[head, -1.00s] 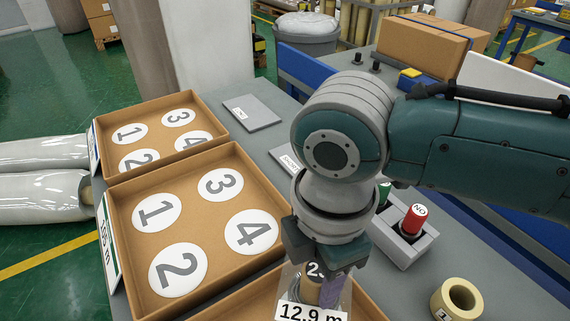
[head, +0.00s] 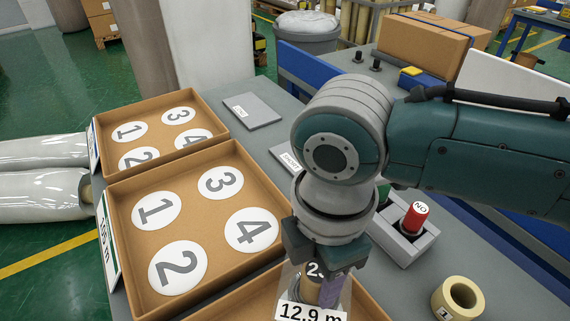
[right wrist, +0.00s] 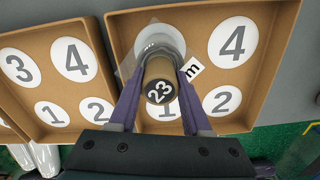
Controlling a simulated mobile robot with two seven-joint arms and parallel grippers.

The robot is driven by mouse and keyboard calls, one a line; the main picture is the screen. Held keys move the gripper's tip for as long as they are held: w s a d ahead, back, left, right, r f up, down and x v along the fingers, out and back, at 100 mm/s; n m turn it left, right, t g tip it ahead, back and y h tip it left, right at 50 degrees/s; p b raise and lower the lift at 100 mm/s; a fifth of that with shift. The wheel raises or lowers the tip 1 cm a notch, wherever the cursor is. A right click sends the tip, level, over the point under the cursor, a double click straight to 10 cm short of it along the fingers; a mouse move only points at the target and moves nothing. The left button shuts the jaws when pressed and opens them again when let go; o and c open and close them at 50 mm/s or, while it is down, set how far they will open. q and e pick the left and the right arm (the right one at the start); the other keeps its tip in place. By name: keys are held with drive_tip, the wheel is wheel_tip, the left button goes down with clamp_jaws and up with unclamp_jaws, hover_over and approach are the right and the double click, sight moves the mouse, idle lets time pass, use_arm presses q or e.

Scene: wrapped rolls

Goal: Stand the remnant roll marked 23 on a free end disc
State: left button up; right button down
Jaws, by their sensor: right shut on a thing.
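The remnant roll marked 23 (right wrist: 159,92) is brown, in clear wrap, with a tag reading 12.9 m (head: 311,312). My right gripper (right wrist: 160,108) is shut on it, one purple finger on each side. The roll is over the nearest tray (right wrist: 272,60), whose discs 4 (right wrist: 233,41) and 2 (right wrist: 222,101) show bare. Disc 1 (right wrist: 166,110) is partly covered by the roll and fingers. The roll's lower end is over the whitish disc spot at the upper left; I cannot tell whether it touches. My left gripper is not in view.
A middle tray (head: 118,190) and a far tray (head: 215,118) have numbered discs, all empty. A grey holder (head: 410,250) with a red cylinder (head: 415,218) and a cream ring roll (head: 457,299) stand on the right. A grey plate (head: 252,111) lies behind.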

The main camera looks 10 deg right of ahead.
drive_tip(key=shift+c, duration=1.4)
unclamp_jaws()
wheel_tip(320, 180, up, 10)
drive_tip(key=shift+f+p, duration=0.1)
drive_tip(key=shift+p, duration=0.7)
